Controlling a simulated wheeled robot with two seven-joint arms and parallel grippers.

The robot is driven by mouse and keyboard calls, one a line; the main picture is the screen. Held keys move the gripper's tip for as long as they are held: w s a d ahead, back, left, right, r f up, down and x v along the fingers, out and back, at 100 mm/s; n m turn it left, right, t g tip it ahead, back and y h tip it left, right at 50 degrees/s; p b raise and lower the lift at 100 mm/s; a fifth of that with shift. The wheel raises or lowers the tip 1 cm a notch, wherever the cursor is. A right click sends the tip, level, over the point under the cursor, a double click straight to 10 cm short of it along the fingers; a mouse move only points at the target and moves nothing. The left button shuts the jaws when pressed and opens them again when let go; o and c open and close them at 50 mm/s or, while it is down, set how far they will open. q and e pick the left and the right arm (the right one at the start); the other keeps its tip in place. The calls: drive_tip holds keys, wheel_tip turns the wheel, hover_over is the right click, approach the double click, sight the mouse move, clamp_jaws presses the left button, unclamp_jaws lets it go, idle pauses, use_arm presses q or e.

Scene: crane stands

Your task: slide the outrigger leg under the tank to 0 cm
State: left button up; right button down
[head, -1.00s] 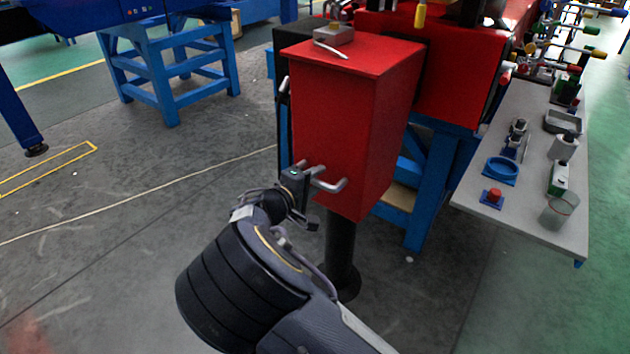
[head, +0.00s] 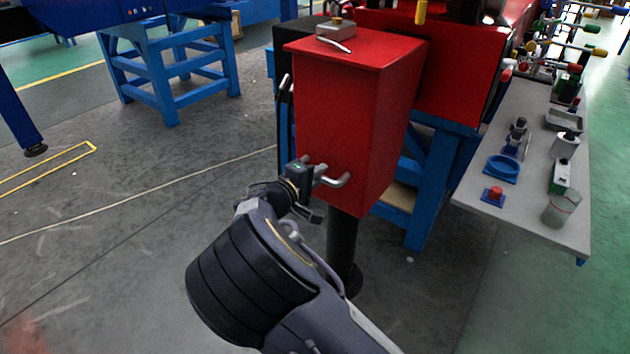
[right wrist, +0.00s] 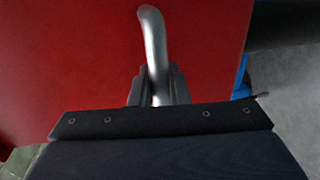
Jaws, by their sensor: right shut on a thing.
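The red tank (head: 335,120), a tall box, stands in the middle of the head view on the black outrigger leg (head: 343,240), whose round foot rests on the floor. A silver bar handle (head: 337,181) sticks out of the tank's front face near the bottom. My right gripper (head: 312,174) is shut on this handle; in the right wrist view the bent bar (right wrist: 153,40) runs down between its fingers (right wrist: 158,90). My left gripper is not in view.
A blue frame (head: 428,190) stands behind and right of the tank. A grey bench (head: 525,205) with a blue ring, a red button and a clear cup is at the right. Open concrete floor (head: 120,240) lies to the left.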

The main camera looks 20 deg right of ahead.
drive_tip(key=c, duration=1.4)
unclamp_jaws()
drive_tip(key=shift+w+d, duration=0.1)
drive_tip(key=shift+d, duration=0.15)
drive_tip(key=shift+a, duration=0.2)
drive_tip(key=v, duration=0.7)
drive_tip(key=shift+s+a, duration=0.2)
drive_tip(key=shift+s, duration=0.1)
